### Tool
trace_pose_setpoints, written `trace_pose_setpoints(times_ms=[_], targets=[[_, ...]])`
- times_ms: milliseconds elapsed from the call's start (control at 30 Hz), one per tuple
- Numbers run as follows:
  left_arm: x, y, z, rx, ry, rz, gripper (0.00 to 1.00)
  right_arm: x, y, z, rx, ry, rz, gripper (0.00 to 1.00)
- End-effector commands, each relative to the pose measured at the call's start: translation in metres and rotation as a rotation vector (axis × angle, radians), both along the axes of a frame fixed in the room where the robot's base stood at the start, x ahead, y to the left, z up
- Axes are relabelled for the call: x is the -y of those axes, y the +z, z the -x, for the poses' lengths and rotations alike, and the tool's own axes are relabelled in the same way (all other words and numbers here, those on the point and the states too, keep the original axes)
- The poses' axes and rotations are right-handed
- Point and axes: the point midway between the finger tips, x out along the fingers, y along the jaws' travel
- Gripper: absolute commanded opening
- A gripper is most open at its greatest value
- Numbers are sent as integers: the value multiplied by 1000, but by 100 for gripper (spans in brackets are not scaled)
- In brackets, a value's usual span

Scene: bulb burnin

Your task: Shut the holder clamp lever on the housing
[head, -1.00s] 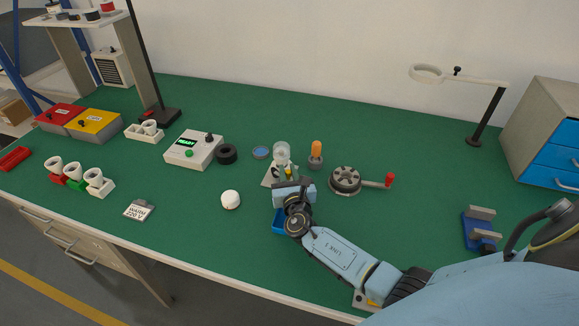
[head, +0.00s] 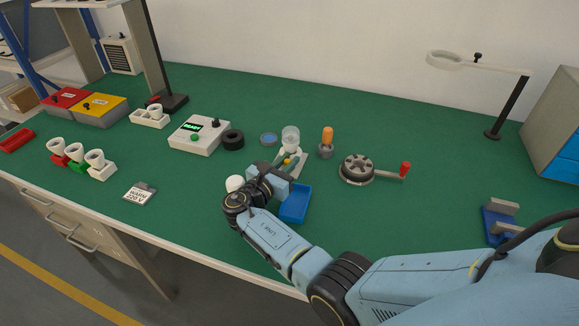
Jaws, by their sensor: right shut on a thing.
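The housing (head: 291,138) is a small pale stand with a clear cup-like top, near the middle of the green bench in the head view. A small yellow part (head: 287,161) shows low on its front. My right gripper (head: 284,172) is directly in front of the housing's foot, low over the bench. Its fingers are shut on a small part there, which looks like the holder clamp lever, but the gripper mostly hides it. The lever's exact angle cannot be told. My left gripper is not in view.
A blue tray (head: 298,206) lies just right of my right wrist. An orange-handled tool (head: 327,138) and a grey round fixture with a red-knobbed arm (head: 357,168) stand to the right. A tester box (head: 198,135) stands left.

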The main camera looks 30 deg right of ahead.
Motion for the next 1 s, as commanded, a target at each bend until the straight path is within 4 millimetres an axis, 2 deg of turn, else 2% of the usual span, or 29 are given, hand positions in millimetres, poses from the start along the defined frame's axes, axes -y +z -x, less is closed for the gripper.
trace_pose_setpoints(times_ms=[33,167,567,600,700,1000], targets=[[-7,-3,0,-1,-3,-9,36,0,-1,0,0,-10,0,0],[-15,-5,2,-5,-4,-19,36,0,0,-1,0,-29,1,0],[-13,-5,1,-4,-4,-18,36,-1,1,-1,1,-33,0,0],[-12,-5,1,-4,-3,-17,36,-1,1,-1,1,-33,0,22],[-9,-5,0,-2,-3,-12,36,-1,1,-1,1,-32,0,35],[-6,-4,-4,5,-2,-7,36,-1,0,0,1,-32,0,37]])
